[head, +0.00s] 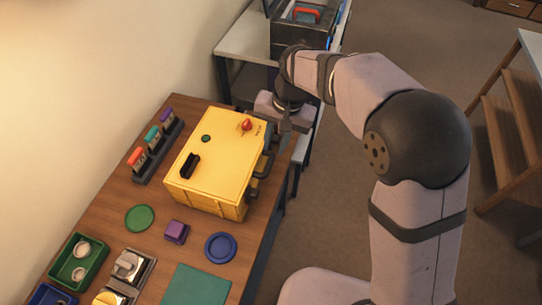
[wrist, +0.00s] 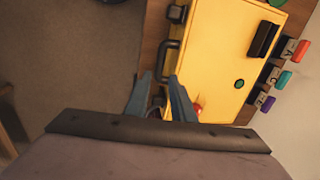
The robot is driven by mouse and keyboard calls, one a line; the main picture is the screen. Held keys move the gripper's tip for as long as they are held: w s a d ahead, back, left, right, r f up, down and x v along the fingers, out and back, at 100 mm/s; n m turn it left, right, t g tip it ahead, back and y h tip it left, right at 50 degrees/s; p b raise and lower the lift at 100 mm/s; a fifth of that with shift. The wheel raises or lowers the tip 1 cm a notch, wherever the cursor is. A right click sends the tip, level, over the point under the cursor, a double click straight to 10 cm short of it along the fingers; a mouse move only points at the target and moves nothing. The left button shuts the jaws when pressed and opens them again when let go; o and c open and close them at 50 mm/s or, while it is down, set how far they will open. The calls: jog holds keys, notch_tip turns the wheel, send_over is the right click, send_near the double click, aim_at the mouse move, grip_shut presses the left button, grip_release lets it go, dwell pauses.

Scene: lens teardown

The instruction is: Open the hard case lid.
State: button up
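The yellow hard case (head: 215,160) stands on the wooden table with its lid shut. The lid carries a red knob (head: 247,124), a green disc and a black bar. In the wrist view the case (wrist: 212,55) fills the upper middle, with a dark handle (wrist: 167,61) and dark latches along its edge. My gripper (wrist: 159,77) is at that latch side, near the end with the red knob. Its two blue-grey fingers are apart, and a dark latch shows between them. I cannot tell whether they touch it.
A rack with orange, teal and purple-topped items (head: 157,144) stands left of the case. A green disc (head: 140,218), purple block (head: 176,232), blue dish (head: 220,247) and green tray (head: 78,262) lie in front. Open floor lies right of the table.

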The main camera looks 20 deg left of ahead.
aim_at(270, 161)
jog(key=shift+a+f+p, duration=0.2)
jog(key=shift+f+p, duration=0.15)
jog(key=shift+f, duration=0.85)
jog(key=shift+a+f+p, duration=0.2)
jog(key=shift+f+p, duration=0.15)
jog(key=shift+f, duration=0.8)
jog(key=shift+a+f+p, duration=0.2)
jog(key=shift+f+p, duration=0.15)
jog(key=shift+f, duration=0.85)
jog(key=shift+c, duration=0.2)
grip_shut()
